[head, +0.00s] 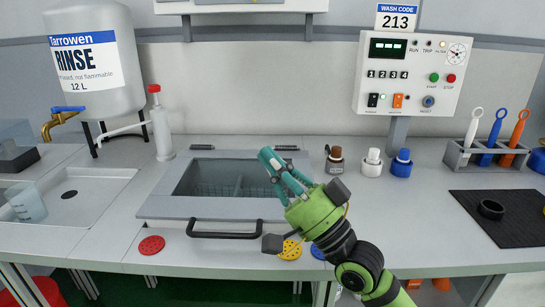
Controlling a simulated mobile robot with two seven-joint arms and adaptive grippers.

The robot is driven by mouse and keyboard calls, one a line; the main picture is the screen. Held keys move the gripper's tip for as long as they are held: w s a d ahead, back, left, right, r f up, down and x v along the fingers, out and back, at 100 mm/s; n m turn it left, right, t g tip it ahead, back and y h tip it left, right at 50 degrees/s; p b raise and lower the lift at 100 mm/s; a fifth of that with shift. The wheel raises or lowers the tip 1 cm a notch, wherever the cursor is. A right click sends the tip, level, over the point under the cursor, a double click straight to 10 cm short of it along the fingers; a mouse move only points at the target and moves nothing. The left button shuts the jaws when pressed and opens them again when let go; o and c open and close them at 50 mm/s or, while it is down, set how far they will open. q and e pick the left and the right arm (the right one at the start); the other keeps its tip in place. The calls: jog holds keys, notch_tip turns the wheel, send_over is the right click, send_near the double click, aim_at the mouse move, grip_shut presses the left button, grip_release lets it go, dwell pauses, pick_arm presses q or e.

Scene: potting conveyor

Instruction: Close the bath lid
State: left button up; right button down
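The bath (160,204) is a grey-framed rectangular unit set in the middle of the worktop. A wire basket (212,190) shows inside its dark rectangular opening. I cannot tell whether a clear panel covers the opening. A black bar handle (225,235) runs along the front edge. My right gripper (282,168), green with teal fingers, is over the right part of the bath and hides its right front corner. Nothing shows held in it; I cannot tell how far its fingers are apart. My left gripper is not in view.
A brown bottle (335,162), a white bottle (372,164) and a blue-capped bottle (401,164) stand right of the bath. A white pump bottle (161,130) stands behind left. Red (152,245) and yellow (290,249) discs lie along the front edge. A sink (70,195) is at left.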

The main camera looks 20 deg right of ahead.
jog(key=shift+f, duration=0.1)
dwell(0.4)
jog(key=v, duration=1.2)
